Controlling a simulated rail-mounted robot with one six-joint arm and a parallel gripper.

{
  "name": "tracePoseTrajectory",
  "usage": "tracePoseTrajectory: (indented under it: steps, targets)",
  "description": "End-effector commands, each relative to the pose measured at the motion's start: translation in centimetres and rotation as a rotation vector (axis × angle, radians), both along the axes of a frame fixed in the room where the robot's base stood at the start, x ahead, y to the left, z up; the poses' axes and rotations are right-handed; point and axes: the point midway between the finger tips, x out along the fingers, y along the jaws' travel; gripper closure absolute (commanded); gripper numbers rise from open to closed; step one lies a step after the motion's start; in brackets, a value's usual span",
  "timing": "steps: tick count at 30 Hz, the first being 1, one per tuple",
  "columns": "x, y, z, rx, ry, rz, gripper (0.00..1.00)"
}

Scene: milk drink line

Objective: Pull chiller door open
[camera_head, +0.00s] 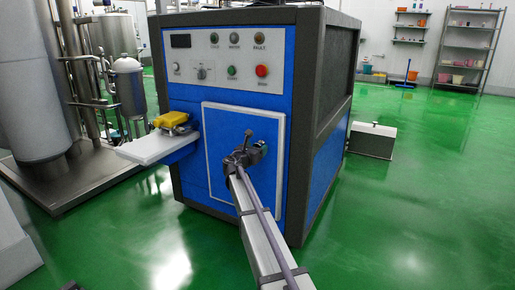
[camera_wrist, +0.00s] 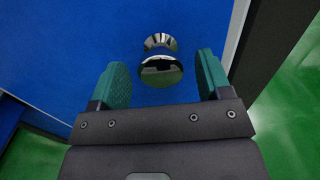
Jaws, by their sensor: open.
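The chiller door (camera_head: 220,130) is a blue panel with a pale frame on the front of the blue and dark grey chiller, and it looks shut. In the wrist view the blue door face (camera_wrist: 70,50) fills most of the picture. A shiny round knob (camera_wrist: 160,72) stands out from it, with a second chrome shape just above. My gripper (camera_wrist: 162,78) is open, with one teal pad on each side of the knob and a visible gap at both sides. In the head view my gripper (camera_head: 246,146) is at the door's right half and hides the knob.
A control panel (camera_head: 220,62) with buttons is above the door. A white shelf (camera_head: 158,148) holding a yellow thing (camera_head: 172,120) sticks out left of it. Steel tanks (camera_head: 128,85) stand at the left. A low grey box (camera_head: 372,140) is at the right. The green floor in front is clear.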

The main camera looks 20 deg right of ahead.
Motion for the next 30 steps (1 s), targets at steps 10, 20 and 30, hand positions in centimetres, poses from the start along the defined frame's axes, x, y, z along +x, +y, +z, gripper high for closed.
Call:
tracePoseTrajectory:
  steps: [10,20,30]
  targets:
    - [1.01,-1.44,-0.01,0.001,-0.001,-0.001,0.29]
    - [1.00,-1.41,-0.01,0.001,-0.001,-0.001,0.55]
    - [0.98,-1.42,-0.02,0.001,0.000,-0.001,0.88]
